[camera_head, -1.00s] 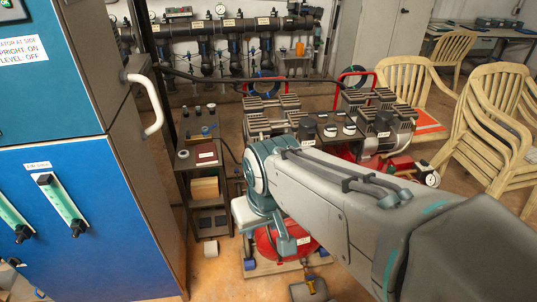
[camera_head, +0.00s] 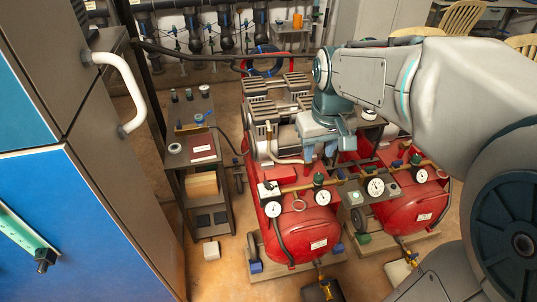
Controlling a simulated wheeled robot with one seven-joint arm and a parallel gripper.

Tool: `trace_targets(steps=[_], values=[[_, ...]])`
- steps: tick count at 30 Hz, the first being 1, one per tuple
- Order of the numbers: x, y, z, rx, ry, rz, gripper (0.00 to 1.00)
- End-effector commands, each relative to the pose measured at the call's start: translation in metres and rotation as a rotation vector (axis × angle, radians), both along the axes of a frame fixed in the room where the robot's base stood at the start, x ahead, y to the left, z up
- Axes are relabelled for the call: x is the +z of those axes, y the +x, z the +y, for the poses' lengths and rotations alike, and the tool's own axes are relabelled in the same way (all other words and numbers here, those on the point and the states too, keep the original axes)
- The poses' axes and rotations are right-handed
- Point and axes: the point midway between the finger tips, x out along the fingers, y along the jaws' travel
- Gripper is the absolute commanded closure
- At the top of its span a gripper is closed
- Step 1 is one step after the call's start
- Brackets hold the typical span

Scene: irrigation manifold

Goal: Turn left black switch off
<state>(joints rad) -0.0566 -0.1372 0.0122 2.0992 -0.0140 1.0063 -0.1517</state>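My gripper (camera_head: 320,152) points down over the gap between two red-tanked air compressors, above the right part of the left one (camera_head: 312,232). Its small bluish fingers are partly hidden against the machine, and I cannot tell whether they are open or shut. I cannot make out the left black switch; my gripper and wrist cover the area around the compressor top. A dark-topped cap (camera_head: 369,113) shows just right of my wrist. The right compressor (camera_head: 415,205) is partly behind my arm.
Pressure gauges (camera_head: 375,187) and brass valves line the compressor fronts. A dark shelf stand (camera_head: 200,152) with small items stands left of them. A blue cabinet (camera_head: 75,220) with a white handle (camera_head: 128,90) fills the left side. Some floor is clear in front.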

Motion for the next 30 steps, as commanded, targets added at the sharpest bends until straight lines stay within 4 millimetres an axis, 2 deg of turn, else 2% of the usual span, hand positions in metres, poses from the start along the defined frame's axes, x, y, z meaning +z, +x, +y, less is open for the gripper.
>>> trace_targets(steps=[1,8,15,21,25,30], values=[[-0.026,0.022,0.005,0.034,-0.006,0.018,0.65],[-0.088,0.107,0.034,0.196,-0.027,0.072,0.65],[-0.173,0.183,0.070,0.361,-0.039,0.128,0.65],[-0.229,0.222,0.092,0.456,-0.041,0.158,0.65],[-0.246,0.234,0.100,0.487,-0.041,0.168,0.65],[-0.259,0.237,0.102,0.497,-0.041,0.172,0.65]])
